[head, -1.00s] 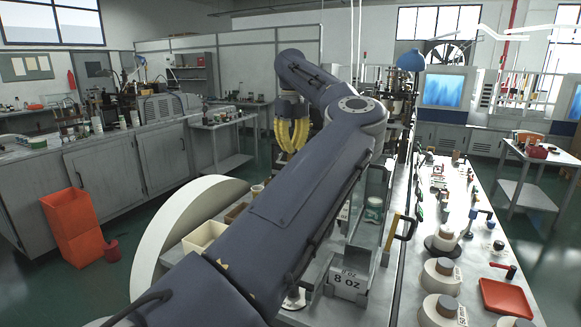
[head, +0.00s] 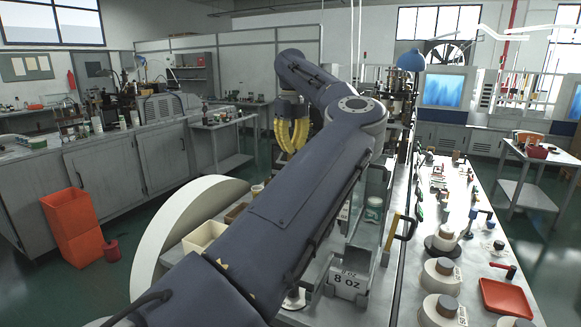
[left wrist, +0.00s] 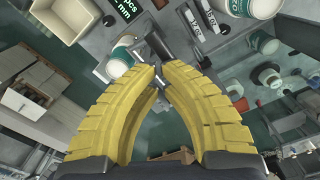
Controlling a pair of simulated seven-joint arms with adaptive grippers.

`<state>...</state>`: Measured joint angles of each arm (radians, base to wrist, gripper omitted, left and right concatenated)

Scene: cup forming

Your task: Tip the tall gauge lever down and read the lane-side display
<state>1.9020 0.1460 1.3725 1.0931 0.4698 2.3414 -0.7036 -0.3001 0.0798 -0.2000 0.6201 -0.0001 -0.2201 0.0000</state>
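My left gripper (head: 291,150) has yellow ribbed fingers and points down over the bench area in the head view. In the left wrist view its fingertips (left wrist: 161,70) almost meet, with a narrow gap. A dark grey lever-like bar (left wrist: 152,52) shows just beyond the tips; I cannot tell whether they touch it or grip it. A dark display (left wrist: 125,10) with pale text, including "mm", is at the upper left, partly cut off by the frame. In the head view my arm hides the lever and display. My right gripper is not in view.
A white and green cup (left wrist: 121,58) stands beside the left fingertip. A cream bin (left wrist: 68,18) is at the upper left.

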